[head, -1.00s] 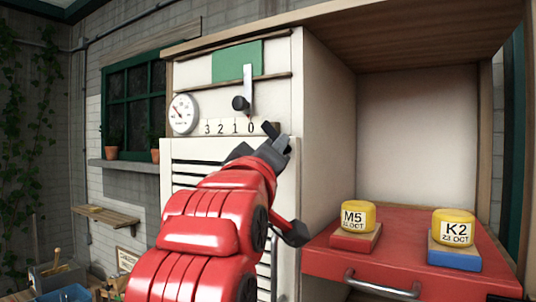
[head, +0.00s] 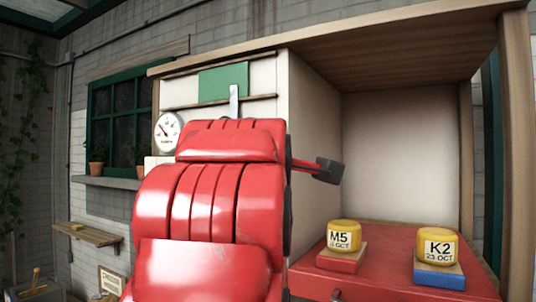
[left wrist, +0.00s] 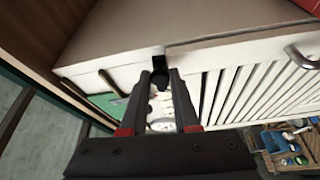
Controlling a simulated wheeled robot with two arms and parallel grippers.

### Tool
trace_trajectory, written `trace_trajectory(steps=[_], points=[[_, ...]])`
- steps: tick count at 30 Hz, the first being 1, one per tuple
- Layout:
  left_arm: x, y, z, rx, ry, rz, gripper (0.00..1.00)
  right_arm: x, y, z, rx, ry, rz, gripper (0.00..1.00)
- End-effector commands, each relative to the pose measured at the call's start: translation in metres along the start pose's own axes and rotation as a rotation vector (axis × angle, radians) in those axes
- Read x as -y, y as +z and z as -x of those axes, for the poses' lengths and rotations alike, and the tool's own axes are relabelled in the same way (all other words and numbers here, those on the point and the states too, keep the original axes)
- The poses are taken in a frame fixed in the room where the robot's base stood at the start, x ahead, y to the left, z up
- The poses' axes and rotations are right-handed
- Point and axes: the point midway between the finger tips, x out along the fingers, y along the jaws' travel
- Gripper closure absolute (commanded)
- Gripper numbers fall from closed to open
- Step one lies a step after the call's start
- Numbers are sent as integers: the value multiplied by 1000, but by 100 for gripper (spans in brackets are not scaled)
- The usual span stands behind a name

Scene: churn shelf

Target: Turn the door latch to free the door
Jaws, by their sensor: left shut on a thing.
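The door latch (left wrist: 158,63) is a small black piece at the upper corner of the white slatted door (left wrist: 240,88) in the left wrist view. My left gripper (left wrist: 160,76) has its two dark fingers closed on the latch there. In the head view my red left arm covers the latch, the gripper and most of the door. Whether the latch has turned cannot be told from these frames. My right gripper is not in view.
A white lever (head: 234,101) stands on the cabinet front by a green panel (head: 223,81). A round gauge (head: 168,132) is to the left.

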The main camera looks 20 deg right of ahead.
Motion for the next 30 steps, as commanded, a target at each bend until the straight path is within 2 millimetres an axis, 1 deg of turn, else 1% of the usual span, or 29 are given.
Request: trace_trajectory(steps=[14,15,17,18,20,30], points=[[0,0,0,0,-8,14,100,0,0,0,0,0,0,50],[0,0,0,0,-8,14,69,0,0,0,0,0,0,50],[0,0,0,0,-7,14,58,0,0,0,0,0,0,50],[0,0,0,0,-7,14,51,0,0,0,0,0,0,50],[0,0,0,0,-7,13,41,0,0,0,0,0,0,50],[0,-1,1,0,-6,14,41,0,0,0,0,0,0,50]])
